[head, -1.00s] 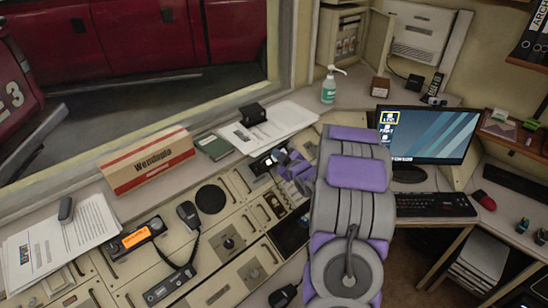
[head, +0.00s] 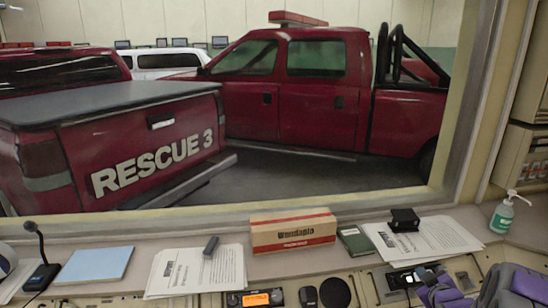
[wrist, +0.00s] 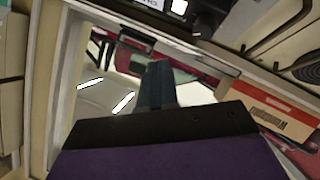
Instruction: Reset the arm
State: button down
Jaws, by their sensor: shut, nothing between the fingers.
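My gripper (wrist: 158,82) shows in the wrist view as dark fingers held together in front of a purple body, with nothing between them. In the head view my purple and grey arm is at the bottom right corner, over the right part of the console (head: 365,290).
A box (head: 292,230) lies on the ledge below the window, with papers (head: 195,268) left of it. A black block (head: 404,219) on papers, a green book (head: 355,239) and a sanitizer bottle (head: 503,214) stand near my arm. Red trucks (head: 320,95) are behind the window.

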jog(key=s+a+r+m+g+y, duration=0.1)
jog(key=s+a+r+g, duration=0.3)
jog(key=s+a, duration=1.3)
jog(key=s+a+r+m+g+y, duration=0.1)
jog(key=s+a+r+m+g, duration=0.2)
jog(key=s+a+g, duration=0.8)
jog(key=s+a, duration=0.6)
jog(key=s, duration=0.6)
jog(key=shift+a+r+m+g+y, duration=0.35)
jog(key=shift+a+m+g+y, duration=0.05)
jog(key=c, duration=1.8)
grip_release()
